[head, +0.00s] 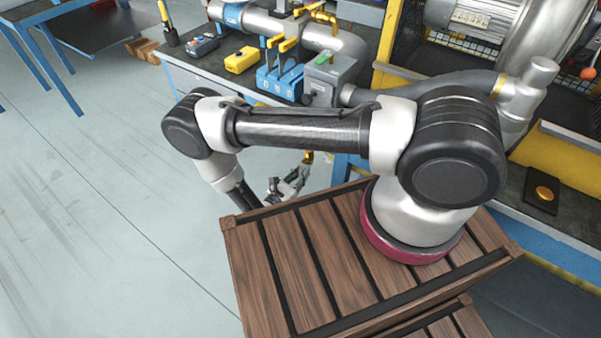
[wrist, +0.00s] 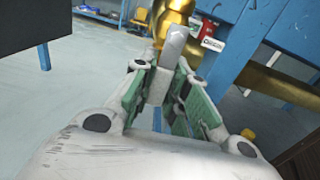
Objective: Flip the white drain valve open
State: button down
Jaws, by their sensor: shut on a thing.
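The white drain valve lever (wrist: 174,45) stands between my fingers in the wrist view, in front of a brass valve body (wrist: 172,18). My gripper (wrist: 163,85) has green-padded fingers closed around the lever. In the head view my gripper (head: 290,183) is low beside the bench, just below a small brass fitting (head: 308,157). The lever itself cannot be made out in the head view. A small white label (wrist: 212,44) sits right of the valve.
A brass pipe (wrist: 275,82) runs right of my gripper, past a blue bench leg (wrist: 238,45). The bench top (head: 195,62) carries a yellow box (head: 242,60) and a blue block (head: 281,82). Open floor (head: 100,170) lies to the left.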

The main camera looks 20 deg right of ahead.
aim_at(301, 170)
jog(key=c, duration=1.4)
grip_release()
jog(key=shift+r, duration=0.1)
notch_tip(301, 170, up, 10)
jog(key=shift+f, duration=0.1)
